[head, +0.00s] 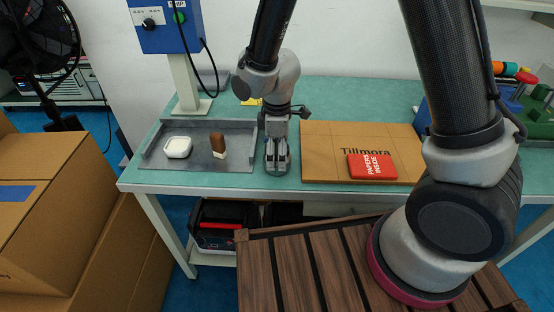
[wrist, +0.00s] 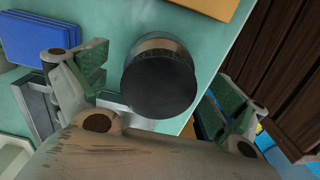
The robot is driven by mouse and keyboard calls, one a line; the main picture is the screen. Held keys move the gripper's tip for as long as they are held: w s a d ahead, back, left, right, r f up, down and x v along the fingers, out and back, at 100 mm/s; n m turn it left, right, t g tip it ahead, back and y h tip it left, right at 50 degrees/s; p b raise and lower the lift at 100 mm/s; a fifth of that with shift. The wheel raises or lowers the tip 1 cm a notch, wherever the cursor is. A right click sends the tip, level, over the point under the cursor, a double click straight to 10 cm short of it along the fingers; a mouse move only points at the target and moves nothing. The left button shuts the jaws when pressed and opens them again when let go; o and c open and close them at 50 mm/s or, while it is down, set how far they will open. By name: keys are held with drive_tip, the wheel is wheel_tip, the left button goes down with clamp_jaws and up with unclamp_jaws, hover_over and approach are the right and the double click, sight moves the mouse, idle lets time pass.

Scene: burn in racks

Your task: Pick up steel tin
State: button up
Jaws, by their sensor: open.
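In the wrist view, a round tin (wrist: 160,82) with a dark flat top and a dull metallic side stands on the green tabletop. My gripper (wrist: 165,95) is open, with one finger to the left of the tin and the other to its lower right. The tin lies in the gap between them, and I see no finger closed on it. In the head view my gripper (head: 277,168) points down over the table, between the grey tray and the cardboard box. I cannot make out the tin there; the gripper probably hides it.
The grey tray (head: 152,160) on the left holds a white dish (head: 177,147) and a brown-and-white object (head: 218,145). A cardboard box (head: 325,145) with a red packet (head: 371,166) lies on the right. A blue control box (head: 165,25) stands behind on a post. Green table (head: 350,92) is clear at the back.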

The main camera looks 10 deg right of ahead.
wheel_tip(320, 180, down, 3)
drive_tip(key=shift+r, duration=0.15)
drive_tip(key=c, duration=1.2)
drive_tip(key=shift+c, duration=0.2)
